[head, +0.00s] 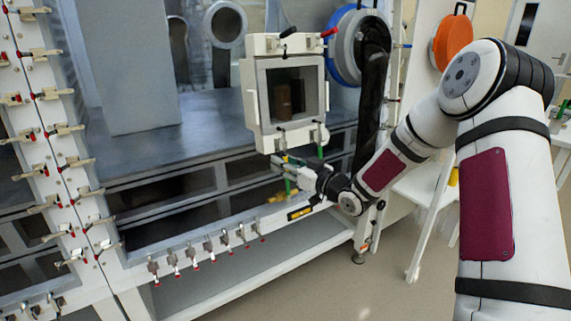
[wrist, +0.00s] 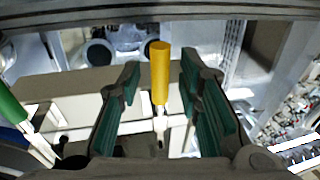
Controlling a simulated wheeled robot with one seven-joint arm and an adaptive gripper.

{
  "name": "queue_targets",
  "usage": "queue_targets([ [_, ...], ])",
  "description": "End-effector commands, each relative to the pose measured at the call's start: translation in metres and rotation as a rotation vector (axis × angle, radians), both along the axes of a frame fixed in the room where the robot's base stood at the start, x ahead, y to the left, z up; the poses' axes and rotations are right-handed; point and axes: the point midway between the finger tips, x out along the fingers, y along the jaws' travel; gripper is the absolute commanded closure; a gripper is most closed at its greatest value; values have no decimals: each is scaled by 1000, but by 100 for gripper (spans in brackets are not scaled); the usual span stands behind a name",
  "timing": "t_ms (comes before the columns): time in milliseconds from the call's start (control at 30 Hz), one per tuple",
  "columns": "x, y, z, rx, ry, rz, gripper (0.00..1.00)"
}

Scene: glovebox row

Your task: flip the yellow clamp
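The yellow clamp (wrist: 160,75) shows in the wrist view as an upright yellow handle on a pale metal stem. My gripper (wrist: 161,88) is open, with one green-padded finger on each side of the handle. Gaps show between the handle and both pads, so it is not gripped. In the head view my gripper (head: 287,168) is at the front of the glovebox, just below the square framed door. I cannot clearly make out the yellow handle in the head view. The clamp's base is partly hidden by my gripper in the wrist view.
A green-handled clamp (wrist: 12,104) stands left of my gripper in the wrist view. The square door (head: 290,133) hangs above my gripper in the head view. Several red-tipped clamps (head: 209,249) line the lower frame edge. Open floor (head: 320,270) lies in front.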

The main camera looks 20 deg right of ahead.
Motion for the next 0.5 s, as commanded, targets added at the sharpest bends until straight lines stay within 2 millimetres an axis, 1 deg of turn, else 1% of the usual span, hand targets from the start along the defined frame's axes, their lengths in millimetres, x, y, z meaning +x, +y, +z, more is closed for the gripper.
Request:
queue_targets([
  [133,0,0,0,0,0,0,68],
  [167,0,0,0,0,0,0,72],
  [200,0,0,0,0,0,0,81],
  [267,0,0,0,0,0,0,95],
  [300,0,0,0,0,0,0,100],
  [500,0,0,0,0,0,0,100],
])
